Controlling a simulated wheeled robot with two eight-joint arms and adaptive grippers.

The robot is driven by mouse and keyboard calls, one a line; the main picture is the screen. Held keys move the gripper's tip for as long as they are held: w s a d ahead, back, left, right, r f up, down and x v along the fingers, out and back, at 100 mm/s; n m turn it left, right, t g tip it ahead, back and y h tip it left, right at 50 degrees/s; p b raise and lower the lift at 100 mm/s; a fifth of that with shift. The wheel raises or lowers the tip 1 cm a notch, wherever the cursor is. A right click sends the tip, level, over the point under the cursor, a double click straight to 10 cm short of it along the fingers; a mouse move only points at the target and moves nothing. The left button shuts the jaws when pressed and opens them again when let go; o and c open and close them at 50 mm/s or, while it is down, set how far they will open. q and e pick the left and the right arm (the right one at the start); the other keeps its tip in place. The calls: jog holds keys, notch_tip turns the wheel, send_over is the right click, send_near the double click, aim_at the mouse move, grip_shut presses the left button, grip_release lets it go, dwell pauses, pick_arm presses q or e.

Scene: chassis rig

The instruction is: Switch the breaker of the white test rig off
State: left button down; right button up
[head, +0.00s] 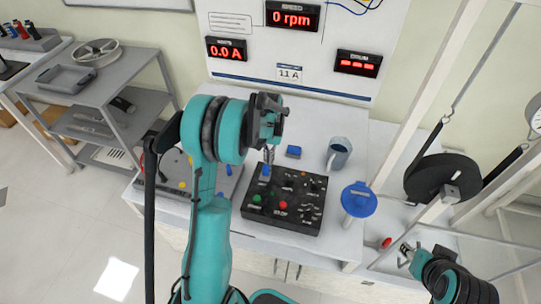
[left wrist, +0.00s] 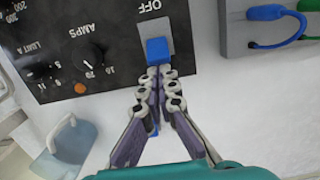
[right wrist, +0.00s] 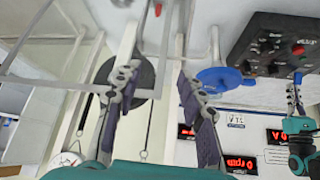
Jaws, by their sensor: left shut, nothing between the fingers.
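The black control box (head: 283,200) lies on the white bench, with green and red buttons. Its blue breaker lever (head: 266,170) stands at the far left corner. In the left wrist view the blue lever (left wrist: 157,50) sits on a light plate beside the upside-down word OFF (left wrist: 150,7). My left gripper (head: 269,154) is shut and empty. In the left wrist view its fingertips (left wrist: 157,72) are right at the near side of the lever; I cannot tell if they touch it. My right gripper (head: 406,254) is open and empty, away from the box, low at the right.
Displays on the white back panel (head: 300,55) read 0 rpm and 0.0 A. A black drum (head: 442,178) hangs in the frame at right.

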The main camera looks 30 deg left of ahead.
aim_at(267, 166)
pick_arm(q)
jog(key=shift+s+r+t, duration=0.15)
jog(key=shift+s+t, duration=0.15)
jog(key=shift+t, duration=0.1)
dwell(0.4)
jog(key=shift+s+d+r+t, duration=0.1)
jog(key=shift+s+t, duration=0.05)
jog(key=shift+t, duration=0.25)
jog(key=shift+s+d+r+t+y+b, duration=0.1)
jog(key=shift+s+t+y+b, duration=0.3)
jog(key=shift+t, duration=0.3)
jog(key=t, duration=0.1)
jog(key=s+t+b, duration=0.2)
jog(key=shift+d+r+y, duration=0.1)
jog(key=shift+d+y, duration=0.15)
jog(key=shift+y, duration=0.15)
jog(key=shift+r+t, duration=0.2)
jog(key=shift+t, duration=0.1)
jog(key=shift+r+p, duration=0.75)
jog(key=shift+r, duration=0.05)
